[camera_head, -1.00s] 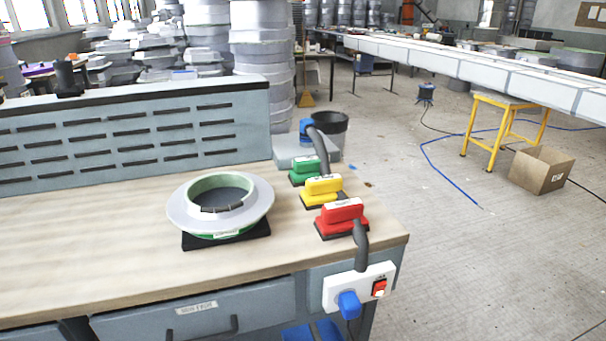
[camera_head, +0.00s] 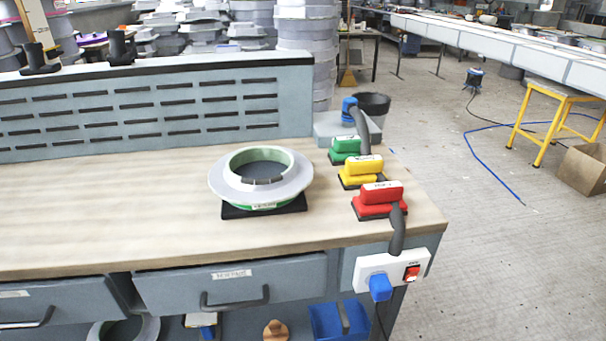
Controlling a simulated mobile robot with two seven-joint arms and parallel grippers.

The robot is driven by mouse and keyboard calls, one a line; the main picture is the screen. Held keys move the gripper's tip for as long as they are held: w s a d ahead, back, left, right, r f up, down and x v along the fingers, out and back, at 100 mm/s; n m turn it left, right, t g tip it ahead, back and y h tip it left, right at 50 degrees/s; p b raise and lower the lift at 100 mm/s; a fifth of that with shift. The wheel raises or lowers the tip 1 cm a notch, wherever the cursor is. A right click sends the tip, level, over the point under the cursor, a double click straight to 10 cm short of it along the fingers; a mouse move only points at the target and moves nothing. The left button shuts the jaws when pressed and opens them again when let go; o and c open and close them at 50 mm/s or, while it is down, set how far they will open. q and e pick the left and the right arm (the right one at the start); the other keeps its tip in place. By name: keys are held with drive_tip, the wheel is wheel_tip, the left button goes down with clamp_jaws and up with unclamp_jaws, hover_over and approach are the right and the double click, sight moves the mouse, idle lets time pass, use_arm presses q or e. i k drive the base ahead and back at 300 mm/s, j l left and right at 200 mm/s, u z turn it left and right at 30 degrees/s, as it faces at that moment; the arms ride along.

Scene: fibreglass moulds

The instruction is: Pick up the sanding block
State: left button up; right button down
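Three block-shaped hand tools with dark bases stand in a row at the right end of the wooden bench top. They are a green block (camera_head: 345,147) at the back, a yellow block (camera_head: 361,170) in the middle and a red block (camera_head: 379,197) at the front. They look like sanding blocks; I cannot read their small labels.
A pale ring mould (camera_head: 224,188) sits on a black pad left of the blocks. Grey hose (camera_head: 397,230) runs close by the blocks. A white socket box (camera_head: 399,265) is on the bench front. A blue bin (camera_head: 328,322) stands below. The bench top's left side is clear.

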sight(358, 172)
drive_tip(key=l+u, duration=0.2)
drive_tip(key=l, duration=0.25)
drive_tip(key=l+u, duration=0.25)
drive_tip(key=l, duration=0.15)
drive_tip(key=k+l+u, duration=0.2)
drive_tip(key=l, duration=0.2)
